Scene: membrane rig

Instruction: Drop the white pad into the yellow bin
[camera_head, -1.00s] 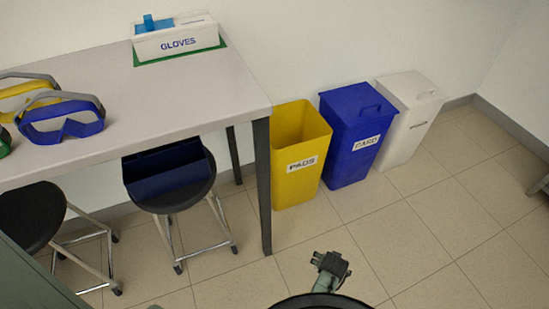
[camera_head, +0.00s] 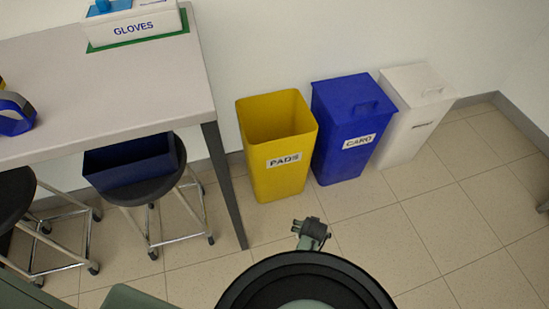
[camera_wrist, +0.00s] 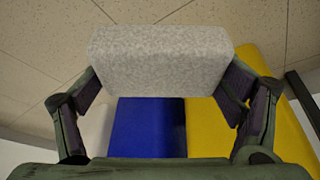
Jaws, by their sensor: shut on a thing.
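The white pad (camera_wrist: 160,62), a pale speckled block, is held between the two fingers of my gripper (camera_wrist: 162,85) in the wrist view. My gripper is shut on its two ends. The yellow bin (camera_head: 280,184), labelled PADS, stands open-topped on the floor beside the table in the head view, and its inside looks empty as far as I see. It also shows in the wrist view (camera_wrist: 222,132), partly behind the right finger and the pad. The pad cannot be made out in the head view.
A blue lidded bin (camera_head: 345,128) stands just right of the yellow bin, then a white lidded bin (camera_head: 415,120). The table (camera_head: 110,90) with a glove box (camera_head: 135,25) is on the left. A stool (camera_head: 150,190) bears a dark blue open box. Floor in front is clear.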

